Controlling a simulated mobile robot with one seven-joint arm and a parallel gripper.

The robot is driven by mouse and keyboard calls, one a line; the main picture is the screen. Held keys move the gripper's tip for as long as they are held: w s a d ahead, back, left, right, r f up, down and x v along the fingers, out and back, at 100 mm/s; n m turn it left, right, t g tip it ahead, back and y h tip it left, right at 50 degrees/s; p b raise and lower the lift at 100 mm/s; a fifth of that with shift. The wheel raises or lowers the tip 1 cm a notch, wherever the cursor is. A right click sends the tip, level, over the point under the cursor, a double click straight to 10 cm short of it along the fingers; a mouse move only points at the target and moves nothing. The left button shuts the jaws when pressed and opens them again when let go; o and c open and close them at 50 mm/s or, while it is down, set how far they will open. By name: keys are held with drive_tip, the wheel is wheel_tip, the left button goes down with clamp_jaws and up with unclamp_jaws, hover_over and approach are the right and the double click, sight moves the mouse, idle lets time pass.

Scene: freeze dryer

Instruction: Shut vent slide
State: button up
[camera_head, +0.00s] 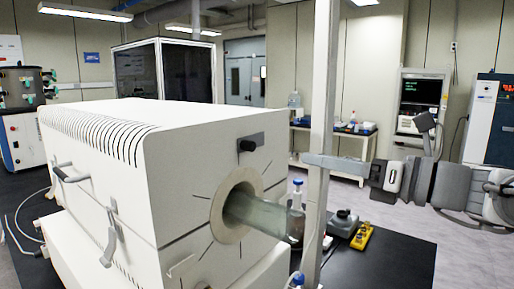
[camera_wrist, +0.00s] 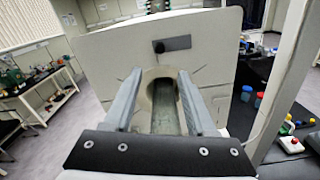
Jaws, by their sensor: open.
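The vent slide looks to be the grey plate (camera_head: 262,142) with a black knob (camera_head: 247,146) on the upper end face of the white furnace-like unit, above its round port. In the wrist view the plate (camera_wrist: 178,43) extends right of the knob (camera_wrist: 159,47). My gripper (camera_head: 308,161) is right of the slide in the head view, apart from it. In the wrist view my gripper (camera_wrist: 160,76) is open and empty. Its fingers point at the end face, with the knob ahead and slightly above the fingertips. What the plate covers cannot be told.
A glass tube (camera_head: 262,216) sticks out of the port (camera_head: 217,212) below the slide. A tall pale post (camera_head: 323,90) stands beside my gripper. Bottles and a yellow block (camera_head: 362,237) sit on the black bench (camera_head: 400,262) at right. Open floor lies beyond.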

sight(253, 146)
drive_tip(key=x, duration=1.4)
clamp_jaws()
idle(1.0)
